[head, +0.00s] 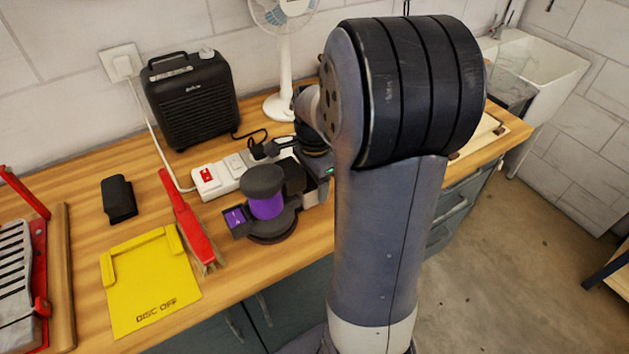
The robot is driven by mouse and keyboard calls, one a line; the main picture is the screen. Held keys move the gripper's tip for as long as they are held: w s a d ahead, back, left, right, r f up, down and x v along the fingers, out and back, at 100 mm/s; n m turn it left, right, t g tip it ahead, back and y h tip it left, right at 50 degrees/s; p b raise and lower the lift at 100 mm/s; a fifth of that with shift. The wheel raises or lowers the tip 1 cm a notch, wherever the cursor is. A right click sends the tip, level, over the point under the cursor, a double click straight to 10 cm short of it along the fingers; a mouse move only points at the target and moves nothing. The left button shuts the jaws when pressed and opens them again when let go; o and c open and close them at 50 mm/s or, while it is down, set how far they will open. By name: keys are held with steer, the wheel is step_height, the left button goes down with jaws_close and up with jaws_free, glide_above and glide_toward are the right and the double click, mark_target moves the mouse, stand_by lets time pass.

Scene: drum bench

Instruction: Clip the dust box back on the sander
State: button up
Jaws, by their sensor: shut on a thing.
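The sander (266,206) stands upright on the wooden bench, with a black top, a purple body and a dark round base. A dark box (293,177), which looks like the dust box, is at the sander's right rear side. My gripper (308,188) is shut on this box, right of the sander. The box looks very close to the sander, but I cannot tell whether they touch or are clipped. My arm hides part of the gripper.
A white power strip (217,177) lies behind the sander. A red-handled brush (188,222), a yellow "DISC OFF" plate (150,285) and a small black block (119,200) lie to the left. A black heater (191,98) and a white fan (283,60) stand behind.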

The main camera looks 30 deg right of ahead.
steer(key=o, duration=1)
steer(key=shift+c, duration=0.2)
step_height(320, 180, up, 11)
steer(key=shift+f, duration=0.1)
step_height(320, 180, down, 11)
steer(key=shift+r, duration=0.3)
steer(key=shift+r, duration=0.1)
stand_by(0.3)
